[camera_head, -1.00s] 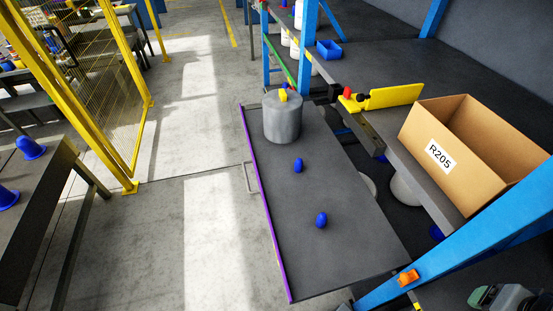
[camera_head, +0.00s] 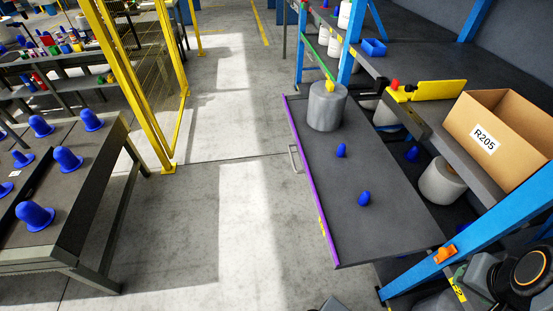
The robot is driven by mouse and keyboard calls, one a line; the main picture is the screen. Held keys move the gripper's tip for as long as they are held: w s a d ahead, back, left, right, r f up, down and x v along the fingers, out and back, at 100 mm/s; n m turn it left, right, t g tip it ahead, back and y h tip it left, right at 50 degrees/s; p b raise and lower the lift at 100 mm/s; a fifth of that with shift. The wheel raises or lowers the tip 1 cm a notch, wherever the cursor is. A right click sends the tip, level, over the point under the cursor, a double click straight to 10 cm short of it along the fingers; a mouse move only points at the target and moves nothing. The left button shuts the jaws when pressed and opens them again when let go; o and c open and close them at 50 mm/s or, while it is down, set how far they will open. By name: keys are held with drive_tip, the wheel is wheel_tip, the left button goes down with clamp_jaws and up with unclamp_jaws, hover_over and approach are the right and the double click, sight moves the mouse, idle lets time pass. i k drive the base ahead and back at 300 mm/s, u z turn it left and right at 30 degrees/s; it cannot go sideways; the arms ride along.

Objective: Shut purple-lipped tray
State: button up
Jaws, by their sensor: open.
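The purple-lipped tray (camera_head: 390,226) is a dark grey flat tray that sticks out from the blue rack into the aisle. Its purple lip (camera_head: 312,185) runs along the left edge, with a pale handle (camera_head: 294,158) on the outer side. A grey cylinder (camera_head: 327,108) stands at the tray's far end, with a small yellow piece at its top. Two small blue pieces, one farther (camera_head: 341,150) and one nearer (camera_head: 364,199), stand on the tray. My gripper is not in view; only parts of my arm show at the lower right.
A blue rack post (camera_head: 480,240) slants beside the tray's near right corner. A cardboard box (camera_head: 484,138) marked R205 sits on the shelf at right. A table (camera_head: 98,195) with blue cones stands at left, near a yellow fence (camera_head: 166,140). The floor between is clear.

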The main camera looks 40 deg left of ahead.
sight(368, 210)
drive_tip(key=u, duration=0.3)
drive_tip(key=i, duration=0.45)
drive_tip(key=u, duration=1.4)
drive_tip(key=k, duration=1.25)
drive_tip(key=u, duration=0.9)
drive_tip(key=i, duration=1.35)
drive_tip(key=u, duration=0.3)
